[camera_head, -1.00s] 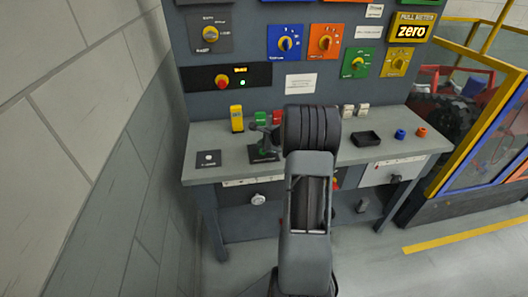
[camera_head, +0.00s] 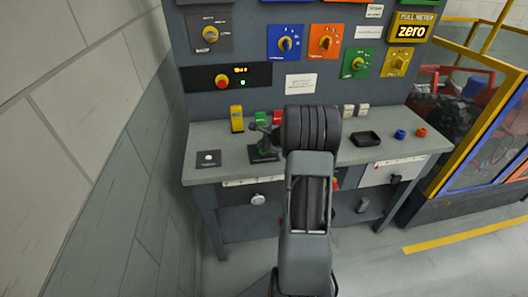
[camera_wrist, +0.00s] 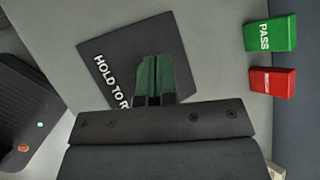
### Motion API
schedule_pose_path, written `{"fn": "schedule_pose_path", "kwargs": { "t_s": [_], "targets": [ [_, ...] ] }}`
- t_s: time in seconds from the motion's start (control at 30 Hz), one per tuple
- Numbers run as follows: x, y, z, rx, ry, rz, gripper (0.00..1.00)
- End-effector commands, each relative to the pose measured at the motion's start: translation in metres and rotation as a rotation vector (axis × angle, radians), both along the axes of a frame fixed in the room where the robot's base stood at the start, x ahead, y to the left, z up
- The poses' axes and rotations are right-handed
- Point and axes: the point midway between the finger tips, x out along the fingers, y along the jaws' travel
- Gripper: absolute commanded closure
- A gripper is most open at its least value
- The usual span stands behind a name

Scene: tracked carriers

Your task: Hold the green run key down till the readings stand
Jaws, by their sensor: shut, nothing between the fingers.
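The green run key (camera_wrist: 153,75) shows in the wrist view on a dark plate (camera_wrist: 120,50) lettered "HOLD TO R…", the rest covered. My gripper (camera_wrist: 156,98) is shut and empty, its fingertips over the key and hiding part of it. Whether they touch or press it, I cannot tell. In the head view my gripper (camera_head: 264,144) is low over the same plate (camera_head: 264,156) on the bench. The pull meter (camera_head: 411,31) reads "zero". A small amber display (camera_head: 240,70) sits above a lit green lamp (camera_head: 242,82); its characters are too small to read.
A green PASS block (camera_wrist: 270,34) and a red block (camera_wrist: 272,82) stand beside the plate. A wall is close at left.

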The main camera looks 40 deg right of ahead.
Motion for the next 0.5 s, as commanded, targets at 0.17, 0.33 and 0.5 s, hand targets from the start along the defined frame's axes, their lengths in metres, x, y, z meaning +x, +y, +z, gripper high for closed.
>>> {"fn": "schedule_pose_path", "kwargs": {
  "t_s": [0.17, 0.33, 0.5],
  "targets": [
    [0.0000, 0.0000, 0.0000, 0.000, 0.000, 0.000, 1.00],
    [0.0002, 0.0000, -0.0017, 0.000, 0.000, 0.000, 1.00],
    [0.0012, 0.0000, -0.0070, 0.000, 0.000, 0.000, 1.00]
  ]
}}
